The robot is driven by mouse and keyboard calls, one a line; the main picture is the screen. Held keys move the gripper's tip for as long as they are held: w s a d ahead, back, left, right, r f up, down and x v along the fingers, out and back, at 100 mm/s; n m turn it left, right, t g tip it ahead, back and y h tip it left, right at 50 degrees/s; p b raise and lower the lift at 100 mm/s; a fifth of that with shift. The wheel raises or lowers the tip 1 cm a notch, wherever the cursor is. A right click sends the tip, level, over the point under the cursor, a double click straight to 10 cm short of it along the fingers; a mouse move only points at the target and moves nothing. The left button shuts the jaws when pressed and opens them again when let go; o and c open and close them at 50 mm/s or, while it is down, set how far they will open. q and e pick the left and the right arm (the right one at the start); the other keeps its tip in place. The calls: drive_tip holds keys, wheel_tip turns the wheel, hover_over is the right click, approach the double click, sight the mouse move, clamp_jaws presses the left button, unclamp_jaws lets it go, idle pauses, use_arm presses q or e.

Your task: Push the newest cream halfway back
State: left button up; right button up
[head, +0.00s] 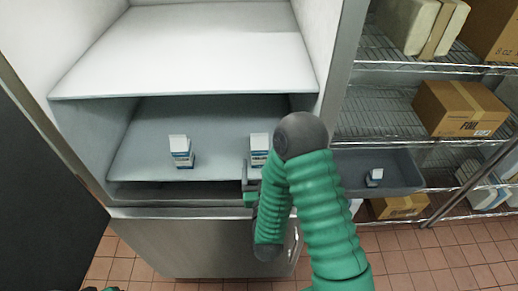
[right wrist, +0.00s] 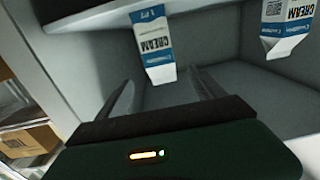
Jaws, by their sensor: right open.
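Two white-and-blue cream cartons stand on the fridge's lower shelf (head: 220,170). The left carton (head: 181,152) stands clear of my gripper and also shows at the upper right of the right wrist view (right wrist: 288,25). The right carton (head: 259,148) is partly hidden behind my right gripper (head: 252,184). In the right wrist view this carton (right wrist: 154,45) shows just beyond and between the two open fingers (right wrist: 163,92); I cannot tell whether they touch it. A third small carton (head: 374,177) is in a grey bin (head: 400,184) at the right.
An empty upper shelf (head: 185,60) lies above the cartons. The fridge's right side wall (head: 340,60) is close to my right arm. A wire rack (head: 375,105) with cardboard boxes (head: 462,108) stands at the right. The shelf behind the cartons is clear.

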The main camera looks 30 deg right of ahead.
sight(259, 148)
drive_tip(key=b+x, duration=0.2)
drive_tip(key=b, duration=0.1)
drive_tip(key=f+b+x, duration=0.1)
drive_tip(key=b+x, duration=0.1)
drive_tip(key=b, duration=0.2)
drive_tip(key=shift+w+d, duration=0.15)
drive_tip(key=shift+w, duration=0.05)
drive_tip(key=shift+w+d+r+p, duration=0.25)
drive_tip(key=shift+w+r+p, duration=0.4)
drive_tip(key=shift+w, duration=0.05)
drive_tip(key=p+x, duration=0.1)
drive_tip(key=x, duration=0.3)
drive_tip(key=shift+a+f, duration=0.1)
drive_tip(key=shift+f, duration=0.05)
drive_tip(key=shift+w+d+f, duration=0.1)
drive_tip(key=shift+w+d, duration=0.15)
drive_tip(key=shift+d, duration=0.05)
use_arm(q)
drive_tip(key=s+x, duration=0.1)
drive_tip(key=x, duration=0.5)
drive_tip(key=shift+s+f, duration=0.25)
drive_tip(key=shift+f, duration=0.25)
drive_tip(key=shift+d, duration=0.1)
use_arm(e)
drive_tip(key=shift+s, duration=0.1)
drive_tip(key=shift+c, duration=0.5)
drive_tip(key=shift+a, duration=0.2)
drive_tip(key=c, duration=0.9)
clamp_jaws()
